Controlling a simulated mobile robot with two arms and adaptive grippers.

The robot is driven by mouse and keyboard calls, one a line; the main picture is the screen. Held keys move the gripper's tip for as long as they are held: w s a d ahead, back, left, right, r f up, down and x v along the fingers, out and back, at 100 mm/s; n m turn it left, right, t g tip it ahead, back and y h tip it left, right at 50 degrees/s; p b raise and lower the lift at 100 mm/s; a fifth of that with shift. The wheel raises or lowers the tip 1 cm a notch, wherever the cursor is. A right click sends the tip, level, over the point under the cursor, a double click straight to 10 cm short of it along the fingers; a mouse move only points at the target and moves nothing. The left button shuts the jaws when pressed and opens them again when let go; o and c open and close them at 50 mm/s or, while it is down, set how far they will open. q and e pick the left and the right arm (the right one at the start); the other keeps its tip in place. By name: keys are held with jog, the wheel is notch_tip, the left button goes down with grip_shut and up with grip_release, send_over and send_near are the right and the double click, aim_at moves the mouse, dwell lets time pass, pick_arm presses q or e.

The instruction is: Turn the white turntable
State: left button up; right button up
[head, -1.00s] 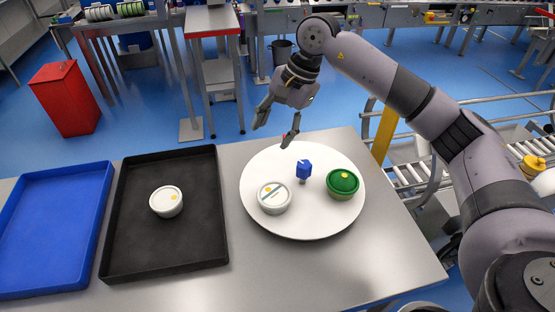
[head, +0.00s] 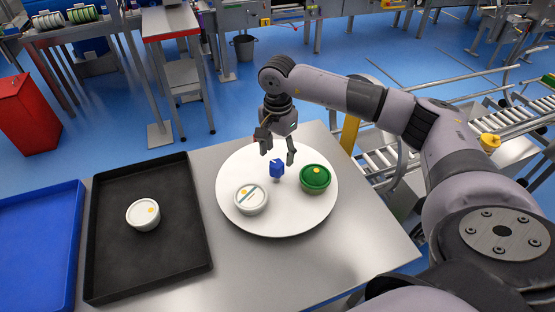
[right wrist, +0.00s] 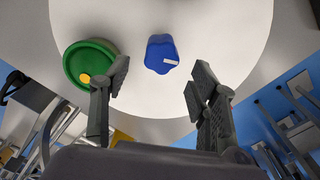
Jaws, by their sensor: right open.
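The white turntable (head: 285,219) lies on the steel table. A blue knob (head: 277,168) with a white mark stands at its middle. A white tub (head: 251,199) with a striped lid sits on it at the front left, and a green tub (head: 315,178) at the right. My right gripper (head: 277,158) is open and empty, pointing down just behind and above the knob. In the right wrist view the knob (right wrist: 161,54) shows ahead of the two spread fingers, apart from both. The green tub (right wrist: 90,64) is close to the left finger there. My left gripper is not in view.
A black tray (head: 192,235) holding one white tub (head: 143,214) lies left of the turntable. A blue tray (head: 35,250) lies farther left. The table (head: 340,260) is clear in front of the turntable. A roller conveyor (head: 385,165) stands at the right.

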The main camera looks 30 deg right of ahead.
aim_at(278, 162)
jog(key=shift+f+p, duration=0.45)
jog(key=shift+f, duration=2.15)
jog(key=shift+c, duration=0.6)
grip_shut()
